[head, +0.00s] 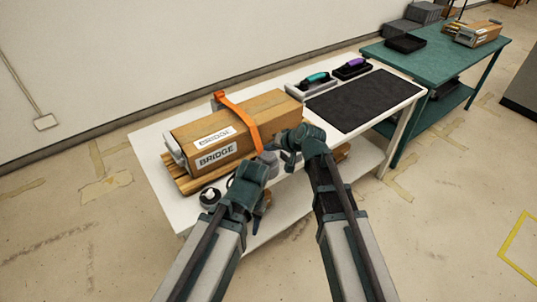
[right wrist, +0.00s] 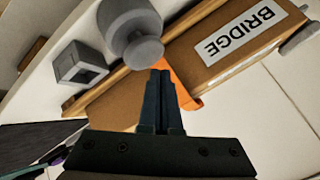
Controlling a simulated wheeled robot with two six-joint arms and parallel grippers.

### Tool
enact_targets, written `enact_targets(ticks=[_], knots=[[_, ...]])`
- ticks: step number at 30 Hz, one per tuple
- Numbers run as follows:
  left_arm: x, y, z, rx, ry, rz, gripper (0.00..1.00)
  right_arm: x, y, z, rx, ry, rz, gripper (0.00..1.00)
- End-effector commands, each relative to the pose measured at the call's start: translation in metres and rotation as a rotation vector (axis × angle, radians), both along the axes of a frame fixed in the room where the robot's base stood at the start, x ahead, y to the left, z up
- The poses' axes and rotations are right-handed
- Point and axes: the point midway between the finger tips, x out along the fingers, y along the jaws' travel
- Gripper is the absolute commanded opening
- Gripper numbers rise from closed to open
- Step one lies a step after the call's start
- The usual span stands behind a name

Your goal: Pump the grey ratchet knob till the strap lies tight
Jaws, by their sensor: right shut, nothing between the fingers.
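A cardboard box (head: 195,140) labelled BRIDGE lies on a wooden slatted base on the white table. An orange strap (head: 243,121) runs over its top and down its front; its lower end also shows in the right wrist view (right wrist: 186,84). The grey ratchet knob (right wrist: 131,28) stands in front of the box, and my arms partly hide it in the head view. My right gripper (right wrist: 160,76) is shut and empty, its tips just below the knob in the right wrist view. My left gripper (head: 257,192) is low before the box; its fingers are unclear.
A grey hollow block (right wrist: 80,64) sits beside the knob in the right wrist view. A black mat (head: 366,101) and two handled tools, one teal (head: 317,78) and one purple (head: 352,67), lie on the white table. A green table (head: 440,55) stands behind right.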

Motion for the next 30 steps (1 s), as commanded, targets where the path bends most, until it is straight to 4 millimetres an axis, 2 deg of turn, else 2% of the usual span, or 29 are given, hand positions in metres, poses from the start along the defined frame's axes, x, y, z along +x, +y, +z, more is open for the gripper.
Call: enact_targets(ticks=[23, 30], knots=[[0.0000, 0.0000, -0.0002, 0.000, 0.000, 0.000, 0.45, 0.0000, 0.0000, -0.0002, 0.000, 0.000, 0.000, 0.00], [0.0000, 0.0000, -0.0075, 0.000, 0.000, 0.000, 0.45, -0.0001, 0.0000, -0.0075, 0.000, 0.000, 0.000, 0.00]])
